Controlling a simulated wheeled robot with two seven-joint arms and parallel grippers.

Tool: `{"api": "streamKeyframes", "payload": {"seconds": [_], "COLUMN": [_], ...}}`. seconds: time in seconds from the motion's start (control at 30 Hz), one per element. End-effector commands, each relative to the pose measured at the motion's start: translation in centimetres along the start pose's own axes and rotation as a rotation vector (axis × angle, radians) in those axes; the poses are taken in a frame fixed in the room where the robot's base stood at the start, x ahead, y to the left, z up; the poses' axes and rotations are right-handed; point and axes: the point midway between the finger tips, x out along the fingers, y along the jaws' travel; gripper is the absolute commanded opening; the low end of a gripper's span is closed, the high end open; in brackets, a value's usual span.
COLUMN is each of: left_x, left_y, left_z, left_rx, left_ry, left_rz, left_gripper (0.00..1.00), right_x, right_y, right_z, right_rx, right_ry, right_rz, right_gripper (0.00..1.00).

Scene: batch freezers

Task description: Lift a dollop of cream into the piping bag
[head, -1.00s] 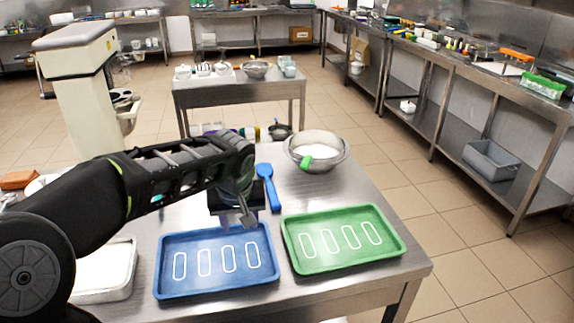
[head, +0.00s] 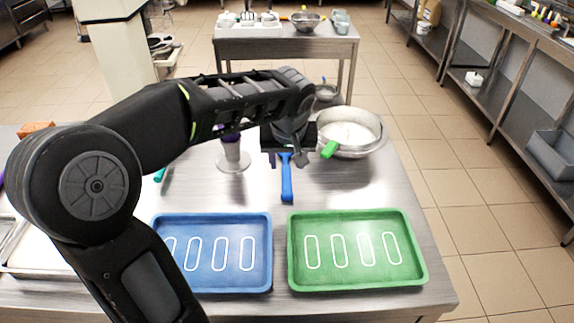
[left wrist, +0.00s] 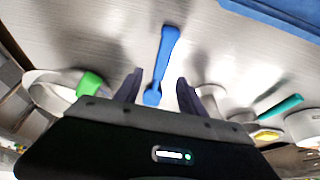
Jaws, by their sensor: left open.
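My left gripper (head: 288,158) is open above the table. Between its fingers, in the left wrist view (left wrist: 159,78), a blue long-handled tool (left wrist: 163,60) lies on the table, not gripped. Its handle (head: 287,186) points toward the trays in the head view. A metal bowl (head: 370,149) of white cream (head: 347,133) stands right of the gripper. A green handle (head: 330,149) sticks out over its rim. A pale tapered object with a purple part (head: 232,152) stands left of the gripper; I cannot tell whether it is the piping bag. My right gripper is not in view.
A blue tray (head: 262,281) and a green tray (head: 413,278) with white outlines lie at the table's front. A teal handle (head: 161,173) lies at left. A second table (head: 283,44) stands behind. Bare metal table lies between the trays and bowl.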

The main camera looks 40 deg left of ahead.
Motion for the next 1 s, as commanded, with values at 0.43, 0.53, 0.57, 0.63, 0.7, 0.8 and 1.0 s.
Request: {"api": "streamKeyframes", "payload": {"seconds": [0.43,0.53,0.57,0.63,0.7,0.8,1.0], "left_x": [1.4,2.1,2.5,3.4,4.5,5.9,6.5], "left_y": [0.0,-0.1,-0.2,-0.2,-0.2,-0.2,-0.2], "left_z": [0.1,0.1,0.1,0.1,0.2,0.1,0.1], "left_rx": [0.0,0.0,0.0,0.0,0.0,0.001,0.0], "left_ry": [-0.002,-0.003,-0.005,-0.005,-0.006,-0.004,-0.002], "left_rz": [-0.001,-0.002,-0.003,-0.004,-0.003,-0.003,-0.001], "left_gripper": [0.47,0.47,0.47,0.47,0.47,0.47,0.47], "right_x": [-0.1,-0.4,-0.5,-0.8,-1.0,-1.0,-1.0], "right_y": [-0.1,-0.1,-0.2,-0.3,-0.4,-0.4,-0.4], "right_z": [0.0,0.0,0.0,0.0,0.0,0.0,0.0], "right_rx": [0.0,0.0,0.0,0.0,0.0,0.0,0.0], "right_ry": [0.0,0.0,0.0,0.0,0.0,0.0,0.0], "right_rz": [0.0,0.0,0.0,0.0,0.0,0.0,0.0], "right_gripper": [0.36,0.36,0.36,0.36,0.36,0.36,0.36]}}
